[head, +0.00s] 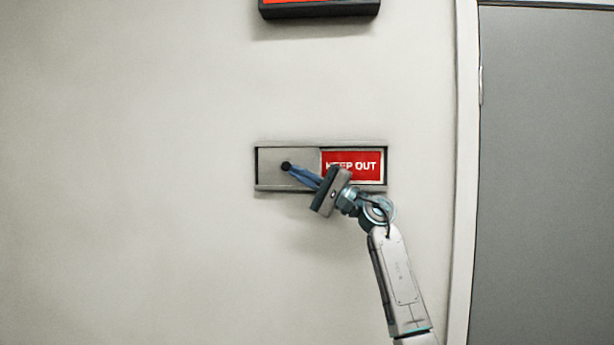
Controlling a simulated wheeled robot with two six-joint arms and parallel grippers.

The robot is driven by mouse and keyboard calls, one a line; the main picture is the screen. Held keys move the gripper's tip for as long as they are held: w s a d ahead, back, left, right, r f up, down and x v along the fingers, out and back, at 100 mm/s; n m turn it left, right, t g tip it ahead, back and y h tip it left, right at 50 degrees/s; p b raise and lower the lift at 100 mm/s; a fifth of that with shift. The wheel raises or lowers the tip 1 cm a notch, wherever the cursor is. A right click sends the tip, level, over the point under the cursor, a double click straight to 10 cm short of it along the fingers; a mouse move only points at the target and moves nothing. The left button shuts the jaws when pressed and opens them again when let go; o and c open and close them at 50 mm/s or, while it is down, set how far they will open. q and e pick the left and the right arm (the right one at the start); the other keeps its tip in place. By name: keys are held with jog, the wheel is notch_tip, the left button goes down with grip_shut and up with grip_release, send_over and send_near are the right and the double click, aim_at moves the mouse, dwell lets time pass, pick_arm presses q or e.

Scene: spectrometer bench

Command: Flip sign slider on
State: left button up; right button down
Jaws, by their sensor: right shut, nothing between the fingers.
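The sign slider (262,188) is a shallow metal frame on the wall in the middle of the head view. Its grey sliding panel (270,175) covers the left half and has a small black knob (286,166). The right half shows a red field (370,155) with white "KEEP OUT" lettering, partly hidden by my gripper. My right gripper (293,171) is shut, with nothing between its fingers. Its blue fingertips are at the knob's lower right; I cannot tell whether they touch it. My left gripper is not in view.
A dark box with a red face (318,8) is on the wall above, cut off by the top edge. A white door frame (464,170) and a grey door (545,180) stand to the right. The wall (120,170) left of the sign is bare.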

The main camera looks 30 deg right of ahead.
jog(key=b+v, duration=0.9)
jog(key=v, duration=0.5)
jog(key=shift+s, duration=0.1)
